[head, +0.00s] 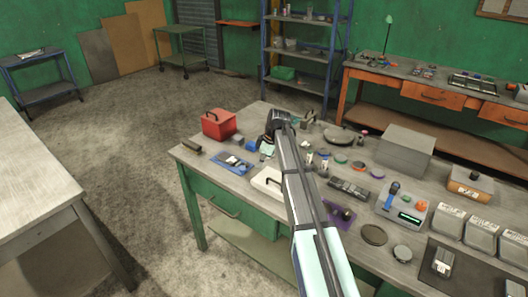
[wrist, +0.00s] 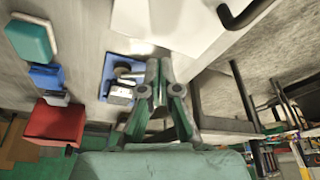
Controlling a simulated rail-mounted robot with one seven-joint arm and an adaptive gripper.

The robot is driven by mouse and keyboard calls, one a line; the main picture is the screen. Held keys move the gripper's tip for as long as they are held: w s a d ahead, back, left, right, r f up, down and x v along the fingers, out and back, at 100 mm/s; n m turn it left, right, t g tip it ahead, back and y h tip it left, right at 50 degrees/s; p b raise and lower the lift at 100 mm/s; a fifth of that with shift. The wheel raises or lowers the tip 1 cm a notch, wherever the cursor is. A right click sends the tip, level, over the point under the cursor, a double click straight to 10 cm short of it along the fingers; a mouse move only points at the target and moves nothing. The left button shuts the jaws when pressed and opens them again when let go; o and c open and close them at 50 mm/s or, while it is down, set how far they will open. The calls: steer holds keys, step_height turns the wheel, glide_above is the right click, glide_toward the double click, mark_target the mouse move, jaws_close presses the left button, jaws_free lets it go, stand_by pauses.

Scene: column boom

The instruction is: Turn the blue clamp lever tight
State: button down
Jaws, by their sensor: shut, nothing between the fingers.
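A blue lever (head: 389,199) with a dark top stands on a grey box with a green display, right of the middle of the workbench in the head view. I cannot tell for sure that this is the clamp lever. A blue plate (head: 224,165) carrying grey metal parts lies near the bench's front left; it also shows in the wrist view (wrist: 105,70). My gripper (wrist: 158,68) is shut and empty, with its fingertips over or beside that plate's right side in the wrist view. In the head view my arm largely hides it. It is well left of the blue lever.
A red box (head: 218,124) stands at the bench's back left. A pale box (head: 268,182) with a dark handle lies beside my arm. Small parts crowd the bench (head: 200,174) right of my arm, with a large grey box (head: 404,151) behind.

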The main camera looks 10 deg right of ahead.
mark_target(244, 167)
steer(key=shift+x, duration=0.8)
steer(key=shift+w+a+p, duration=0.3)
steer(key=shift+a+p, duration=0.05)
steer(key=shift+a, duration=0.25)
steer(key=shift+w+a+p, duration=0.25)
steer(key=shift+a+p, duration=0.1)
steer(key=shift+a, duration=0.3)
steer(key=shift+w+a+f, duration=0.25)
steer(key=shift+a, duration=0.35)
steer(key=shift+a+m, duration=0.2)
steer(key=shift+m, duration=0.2)
